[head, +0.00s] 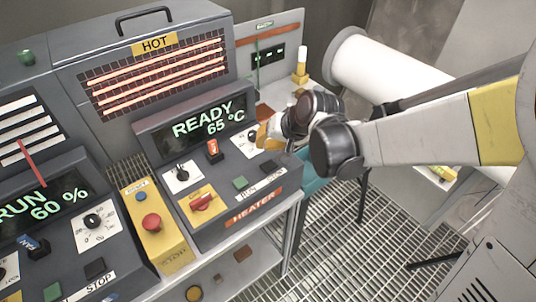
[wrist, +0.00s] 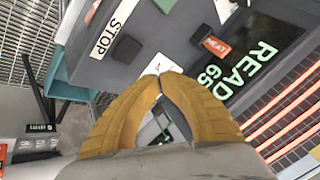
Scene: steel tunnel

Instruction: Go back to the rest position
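My gripper (wrist: 158,74) has two yellow ribbed fingers in the wrist view. Their tips meet, and nothing shows held between them. In the head view my gripper (head: 264,134) is partly hidden by my wrist, at the right side of the heater panel (head: 228,192). The fingers overlap the white dial plate there in the picture; I cannot tell whether they touch it. The heater display (head: 208,123) reads READY 65 °C. It also shows rotated in the wrist view (wrist: 235,75).
The red rocker switch (head: 213,150), red knob (head: 202,201) and red mushroom button (head: 151,222) stand up from the panels. A HOT grille (head: 152,75) glows behind. A white cylinder (head: 395,75) lies at the back right. Grated floor (head: 340,240) is open below.

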